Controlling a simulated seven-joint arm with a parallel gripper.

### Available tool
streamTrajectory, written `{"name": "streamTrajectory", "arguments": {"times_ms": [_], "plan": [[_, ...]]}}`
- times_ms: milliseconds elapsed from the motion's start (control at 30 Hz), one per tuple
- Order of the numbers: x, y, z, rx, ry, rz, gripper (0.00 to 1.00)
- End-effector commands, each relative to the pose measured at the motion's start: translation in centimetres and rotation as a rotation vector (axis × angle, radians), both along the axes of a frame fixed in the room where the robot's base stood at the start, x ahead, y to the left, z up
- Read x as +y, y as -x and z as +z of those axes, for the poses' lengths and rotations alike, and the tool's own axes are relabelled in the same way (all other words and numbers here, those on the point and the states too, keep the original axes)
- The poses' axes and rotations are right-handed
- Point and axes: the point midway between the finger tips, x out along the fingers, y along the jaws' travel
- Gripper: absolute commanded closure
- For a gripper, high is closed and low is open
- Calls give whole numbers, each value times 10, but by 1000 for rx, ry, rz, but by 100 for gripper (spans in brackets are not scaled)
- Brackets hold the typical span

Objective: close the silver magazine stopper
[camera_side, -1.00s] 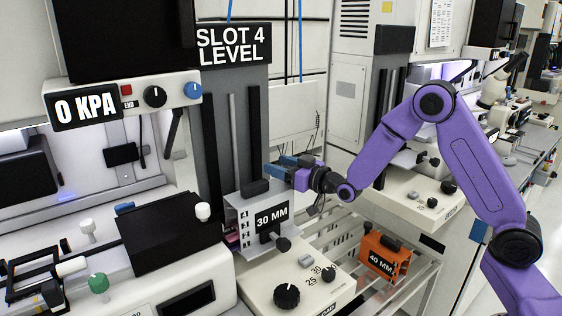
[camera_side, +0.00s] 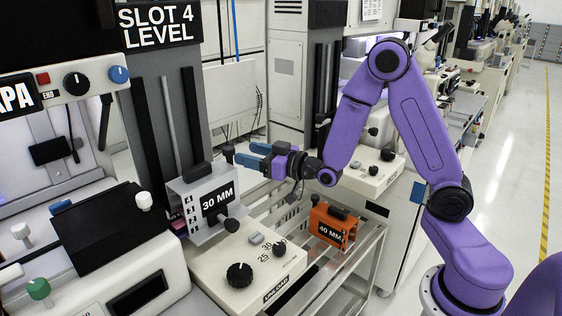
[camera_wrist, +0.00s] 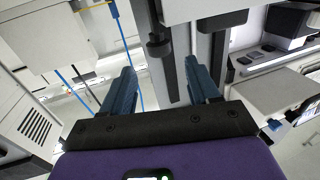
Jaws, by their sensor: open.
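The silver magazine (camera_side: 184,198), labelled 30 MM, stands at the left lift column in the side view. A dark knob (camera_side: 228,151) rises at its back right, just left of my fingertips; it may be the stopper, but I cannot tell its position surely. My gripper (camera_side: 244,153) has blue fingers pointing left, above and right of the magazine, with no visible contact. In the wrist view my gripper (camera_wrist: 159,70) is open and empty. A black knob on a post (camera_wrist: 159,46) shows beyond and between the fingers there. The magazine's label is not visible in that view.
An orange magazine (camera_side: 322,224), labelled 40 MM, sits on the rails to the right. A cream control box (camera_side: 258,268) with black knobs stands in front of the silver magazine. The grey lift column (camera_side: 172,95) rises behind it. There is open space over the rails.

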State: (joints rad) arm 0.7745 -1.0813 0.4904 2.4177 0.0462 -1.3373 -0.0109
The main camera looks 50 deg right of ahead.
Motion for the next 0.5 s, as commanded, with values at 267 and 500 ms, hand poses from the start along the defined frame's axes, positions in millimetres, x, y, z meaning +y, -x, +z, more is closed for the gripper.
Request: {"name": "streamTrajectory", "arguments": {"times_ms": [267,500], "plan": [[-11,40,0,0,0,1,40],[-17,60,0,0,0,0,40]]}}
